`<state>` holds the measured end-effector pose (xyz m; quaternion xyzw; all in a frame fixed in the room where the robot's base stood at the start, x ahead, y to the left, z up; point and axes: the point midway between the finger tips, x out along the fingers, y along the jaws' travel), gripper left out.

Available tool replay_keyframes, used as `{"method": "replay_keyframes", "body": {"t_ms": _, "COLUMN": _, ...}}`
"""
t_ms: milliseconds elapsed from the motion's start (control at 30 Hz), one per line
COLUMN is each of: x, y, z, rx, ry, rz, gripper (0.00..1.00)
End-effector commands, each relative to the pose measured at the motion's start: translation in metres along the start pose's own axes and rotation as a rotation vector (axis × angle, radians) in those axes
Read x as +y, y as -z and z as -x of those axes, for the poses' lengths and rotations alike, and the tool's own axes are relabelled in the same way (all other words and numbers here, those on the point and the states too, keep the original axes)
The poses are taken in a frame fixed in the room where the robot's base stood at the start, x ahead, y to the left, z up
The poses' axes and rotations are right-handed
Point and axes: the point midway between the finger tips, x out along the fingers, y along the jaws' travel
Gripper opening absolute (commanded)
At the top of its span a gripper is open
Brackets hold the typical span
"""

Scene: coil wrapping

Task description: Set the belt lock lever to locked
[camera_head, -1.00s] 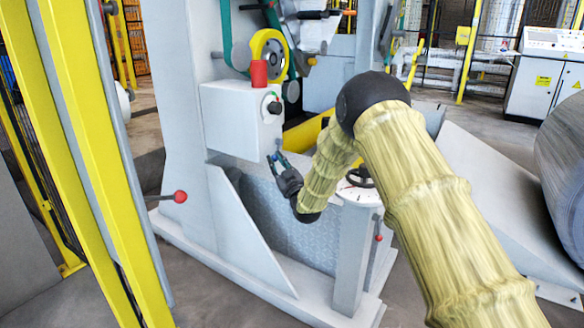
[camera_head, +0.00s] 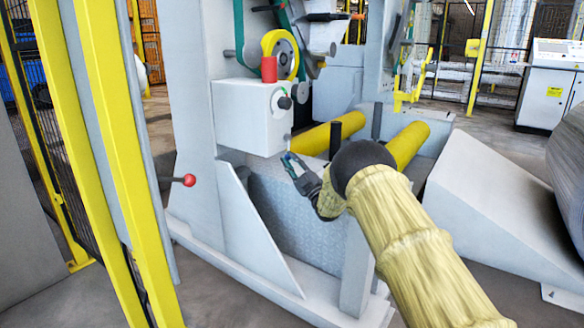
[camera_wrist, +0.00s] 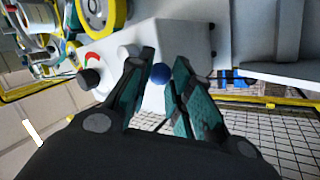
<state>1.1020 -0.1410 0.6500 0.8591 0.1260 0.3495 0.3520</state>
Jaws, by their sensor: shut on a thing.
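A light grey control box (camera_head: 240,117) stands on the machine frame, with a black knob (camera_head: 285,103) on its front. A small lever with a blue ball knob (camera_wrist: 160,73) sits at the box's lower edge. My gripper (camera_head: 287,159) is just below the box's front corner in the head view. In the wrist view my gripper (camera_wrist: 165,62) has its two dark green fingers on either side of the blue ball, closed on it. The lever's shaft is mostly hidden. No marking of a locked position can be read.
A red cylinder (camera_head: 269,69) sits on top of the box beside a yellow wheel (camera_head: 280,52). A red-knobbed lever (camera_head: 189,180) sticks out at the left, near a yellow post (camera_head: 120,160). Yellow rollers (camera_head: 325,137) lie behind my gripper.

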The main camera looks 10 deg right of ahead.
Motion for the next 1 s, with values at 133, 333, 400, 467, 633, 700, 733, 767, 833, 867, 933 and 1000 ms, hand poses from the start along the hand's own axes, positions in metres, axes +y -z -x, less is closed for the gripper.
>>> {"method": "replay_keyframes", "body": {"t_ms": 133, "x": -0.0013, "y": -0.004, "z": -0.0002, "rx": 0.007, "ry": 0.003, "rz": 0.011, "gripper": 0.0}}
{"method": "replay_keyframes", "body": {"t_ms": 333, "x": 0.0009, "y": -0.0052, "z": 0.0002, "rx": 0.007, "ry": 0.002, "rz": 0.015, "gripper": 0.0}}
{"method": "replay_keyframes", "body": {"t_ms": 400, "x": 0.0015, "y": -0.0054, "z": 0.0006, "rx": 0.007, "ry": 0.002, "rz": 0.015, "gripper": 0.0}}
{"method": "replay_keyframes", "body": {"t_ms": 467, "x": 0.0018, "y": -0.0056, "z": 0.0009, "rx": 0.007, "ry": 0.002, "rz": 0.015, "gripper": 0.0}}
{"method": "replay_keyframes", "body": {"t_ms": 633, "x": 0.0024, "y": -0.0059, "z": 0.0013, "rx": 0.006, "ry": 0.001, "rz": 0.015, "gripper": 0.35}}
{"method": "replay_keyframes", "body": {"t_ms": 700, "x": 0.0028, "y": -0.006, "z": 0.0013, "rx": 0.006, "ry": 0.001, "rz": 0.016, "gripper": 0.44}}
{"method": "replay_keyframes", "body": {"t_ms": 733, "x": 0.003, "y": -0.006, "z": 0.0012, "rx": 0.006, "ry": 0.001, "rz": 0.016, "gripper": 0.44}}
{"method": "replay_keyframes", "body": {"t_ms": 767, "x": 0.0032, "y": -0.006, "z": 0.0012, "rx": 0.006, "ry": 0.0, "rz": 0.016, "gripper": 0.44}}
{"method": "replay_keyframes", "body": {"t_ms": 833, "x": 0.0034, "y": -0.0059, "z": 0.0009, "rx": 0.006, "ry": 0.0, "rz": 0.016, "gripper": 0.44}}
{"method": "replay_keyframes", "body": {"t_ms": 867, "x": 0.0034, "y": -0.0058, "z": 0.0008, "rx": 0.006, "ry": 0.0, "rz": 0.016, "gripper": 0.44}}
{"method": "replay_keyframes", "body": {"t_ms": 933, "x": 0.0033, "y": -0.0056, "z": 0.0005, "rx": 0.006, "ry": 0.0, "rz": 0.016, "gripper": 0.44}}
{"method": "replay_keyframes", "body": {"t_ms": 1000, "x": 0.0033, "y": -0.005, "z": 0.0002, "rx": 0.006, "ry": 0.0, "rz": 0.014, "gripper": 0.44}}
